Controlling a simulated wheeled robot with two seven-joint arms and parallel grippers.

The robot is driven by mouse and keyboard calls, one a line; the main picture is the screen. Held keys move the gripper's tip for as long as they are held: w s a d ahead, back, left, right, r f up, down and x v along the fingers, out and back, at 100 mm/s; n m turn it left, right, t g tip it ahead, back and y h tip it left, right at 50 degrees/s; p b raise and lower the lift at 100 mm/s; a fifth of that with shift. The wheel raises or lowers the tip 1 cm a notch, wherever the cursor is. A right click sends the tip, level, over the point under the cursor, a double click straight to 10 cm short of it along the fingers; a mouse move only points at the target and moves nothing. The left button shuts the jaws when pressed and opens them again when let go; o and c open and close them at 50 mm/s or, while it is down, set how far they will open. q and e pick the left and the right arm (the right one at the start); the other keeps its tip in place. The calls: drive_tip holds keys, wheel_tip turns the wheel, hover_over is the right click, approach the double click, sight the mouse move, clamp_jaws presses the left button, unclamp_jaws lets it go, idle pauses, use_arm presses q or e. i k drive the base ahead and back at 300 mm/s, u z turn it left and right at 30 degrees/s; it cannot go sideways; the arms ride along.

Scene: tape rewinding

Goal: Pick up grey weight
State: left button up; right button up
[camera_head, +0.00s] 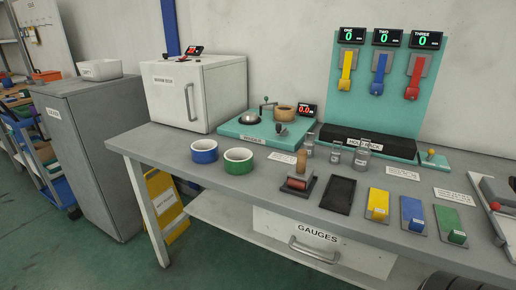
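Three small grey metal weights stand upright on the grey workbench (250,185), in front of the teal base of the hook rack. The left weight (309,148) is close to a wooden-handled tool. The middle weight (335,157) looks the smallest. The right weight (362,157) looks the widest and has a narrower top. Labels on them are too small to read. Neither of my grippers is in view, and nothing touches the weights.
A wooden-handled roller tool (299,180) and a black tray (338,195) lie in front of the weights. Yellow (378,203), blue (411,214) and green (452,227) blocks line the front right. A white cabinet (195,92) stands behind.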

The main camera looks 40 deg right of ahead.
sight(309, 146)
drive_tip(key=u, duration=0.05)
drive_tip(key=k, duration=0.9)
drive_tip(key=z, duration=1.35)
drive_tip(key=i, duration=0.45)
drive_tip(key=z, duration=0.05)
